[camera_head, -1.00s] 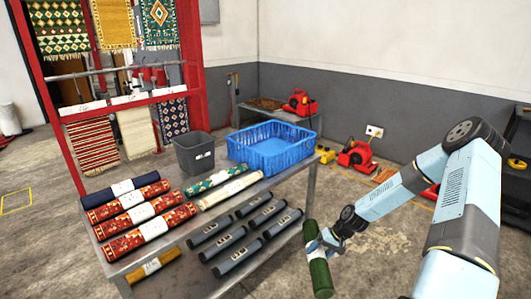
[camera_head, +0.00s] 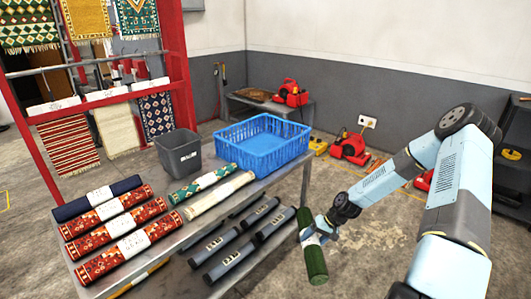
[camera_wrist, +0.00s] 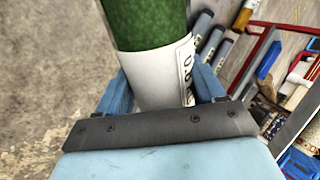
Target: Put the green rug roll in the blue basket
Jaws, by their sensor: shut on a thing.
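The green rug roll (camera_head: 314,262) has a white paper band. My gripper (camera_head: 318,233) is shut on it at the band and holds it in the air, beside the right side of the metal table. In the wrist view, the green rug roll (camera_wrist: 148,22) rises between the two blue fingers of my gripper (camera_wrist: 165,92), with printing on its band. The blue basket (camera_head: 262,150) stands on the back right of the tabletop. It looks empty, and my gripper is in front of it and to its right in the picture.
A dark grey bin (camera_head: 180,155) stands left of the basket. Patterned rolls (camera_head: 125,228) lie on the table, with a green-patterned roll (camera_head: 203,183) and a cream roll (camera_head: 218,195) near the bin. Several grey rolls (camera_head: 230,258) lie lower down. Red blowers (camera_head: 352,148) stand behind.

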